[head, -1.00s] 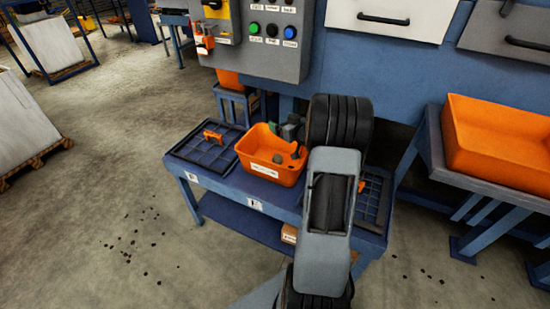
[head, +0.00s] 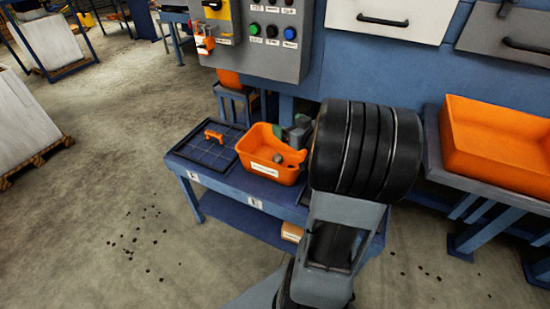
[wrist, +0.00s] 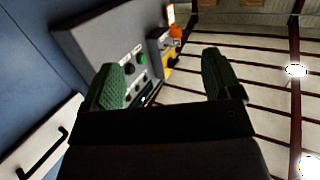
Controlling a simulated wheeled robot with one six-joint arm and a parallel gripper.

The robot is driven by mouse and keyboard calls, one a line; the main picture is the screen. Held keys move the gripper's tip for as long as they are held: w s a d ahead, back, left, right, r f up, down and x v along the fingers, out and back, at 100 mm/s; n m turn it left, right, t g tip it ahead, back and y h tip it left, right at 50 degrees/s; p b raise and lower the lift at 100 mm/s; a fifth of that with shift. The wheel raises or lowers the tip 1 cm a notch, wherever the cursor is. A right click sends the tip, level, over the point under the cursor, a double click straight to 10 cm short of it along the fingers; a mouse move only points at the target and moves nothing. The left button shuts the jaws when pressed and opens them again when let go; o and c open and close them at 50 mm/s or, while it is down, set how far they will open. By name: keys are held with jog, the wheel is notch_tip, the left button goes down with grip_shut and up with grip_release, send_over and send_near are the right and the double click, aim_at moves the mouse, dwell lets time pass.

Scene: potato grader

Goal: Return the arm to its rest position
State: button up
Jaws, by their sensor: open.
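My arm, with its grey link (head: 340,215) and thick black ribbed joint (head: 365,150), is folded up in front of the blue bench in the head view. My gripper (wrist: 163,82) shows in the wrist view with two green-padded fingers wide apart and nothing between them. The wrist view is tilted and takes in the control panel (wrist: 100,35) and the ceiling beyond the fingers. In the head view most of my gripper is hidden behind the black joint.
An orange bin (head: 246,157) with small items stands on the blue bench (head: 235,190), beside a black grid tray (head: 190,150) holding an orange-handled item. A larger orange bin (head: 495,170) stands on the right table. Floor at left is open.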

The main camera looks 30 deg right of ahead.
dwell(0.5)
jog(key=s+d+f+m+g+h, duration=0.4)
jog(key=s+d+f+g+h, duration=0.1)
jog(key=d+f+g+h, duration=0.15)
jog(key=s+a+r+n+g+y+p, duration=0.1)
jog(key=s+a+r+g+y+p, duration=0.1)
jog(key=a, duration=0.7)
jog(key=s+a+r+n+g+y+p, duration=0.1)
jog(key=s+a+r+g+p, duration=0.1)
jog(key=a+r, duration=0.5)
jog(key=s+a+r+n+g+y+p, duration=0.1)
jog(key=s+a+r+p, duration=0.3)
jog(key=a, duration=0.9)
jog(key=shift+s+r+n+g+y+p, duration=0.35)
jog(key=shift+r+g+y+p, duration=0.25)
jog(key=shift+y+p, duration=0.35)
jog(key=shift+c, duration=0.2)
